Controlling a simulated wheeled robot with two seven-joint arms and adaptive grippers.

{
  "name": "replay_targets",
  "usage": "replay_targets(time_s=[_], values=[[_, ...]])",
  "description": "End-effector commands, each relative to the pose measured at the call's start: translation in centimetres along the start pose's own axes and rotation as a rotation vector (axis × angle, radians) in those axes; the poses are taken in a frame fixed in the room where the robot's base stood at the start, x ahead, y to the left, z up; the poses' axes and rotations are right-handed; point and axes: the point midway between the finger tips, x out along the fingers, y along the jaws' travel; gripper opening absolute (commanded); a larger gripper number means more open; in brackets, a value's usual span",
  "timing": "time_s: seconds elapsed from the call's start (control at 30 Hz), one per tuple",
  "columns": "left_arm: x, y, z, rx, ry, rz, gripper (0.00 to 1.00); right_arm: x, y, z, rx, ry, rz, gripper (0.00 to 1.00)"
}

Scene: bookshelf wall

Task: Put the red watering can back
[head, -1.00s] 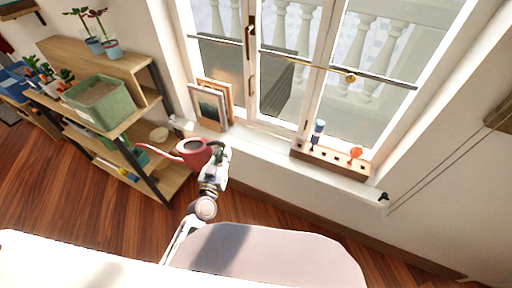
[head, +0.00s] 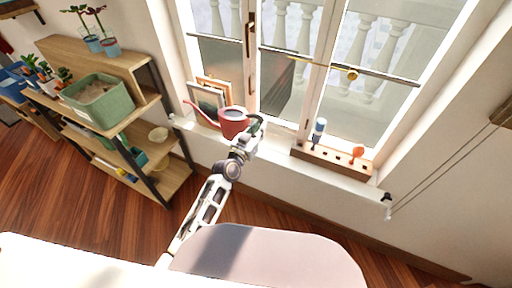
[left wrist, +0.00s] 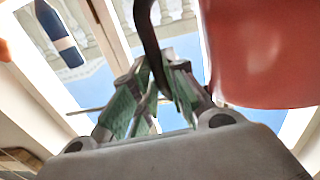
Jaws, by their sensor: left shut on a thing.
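The red watering can (head: 234,124) is at the window sill (head: 281,146) in the head view, its spout pointing left in front of leaning frames. My left gripper (head: 256,128) is at the can's right side, shut on its dark handle. In the left wrist view, the fingers of my left gripper (left wrist: 155,88) close around the dark handle (left wrist: 148,35), and the red body of the watering can (left wrist: 262,55) fills the upper right. I cannot tell whether the can touches the sill. My right gripper is not in view.
A wooden holder (head: 332,162) with a blue-capped item and an orange item stands on the sill to the right. Picture frames (head: 208,95) lean at the left end. A shelf (head: 165,182) with a green planter (head: 98,100) stands left. Sill space lies between can and holder.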

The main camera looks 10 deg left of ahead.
Motion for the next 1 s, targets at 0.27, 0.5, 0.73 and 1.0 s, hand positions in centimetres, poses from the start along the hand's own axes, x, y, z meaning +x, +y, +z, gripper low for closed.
replay_targets(time_s=[0.27,0.5,0.73,1.0], values=[[3.6,1.8,-1.4,0.019,-0.001,0.068,0.0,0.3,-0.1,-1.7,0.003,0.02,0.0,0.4],[6.2,3.1,-2.5,0.032,-0.005,0.118,0.0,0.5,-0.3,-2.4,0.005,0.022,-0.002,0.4],[8.0,4.0,-3.2,0.039,-0.009,0.149,0.0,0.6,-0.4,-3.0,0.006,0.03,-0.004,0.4],[8.5,4.2,-3.5,0.04,-0.01,0.158,0.0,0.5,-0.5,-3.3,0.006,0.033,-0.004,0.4]])
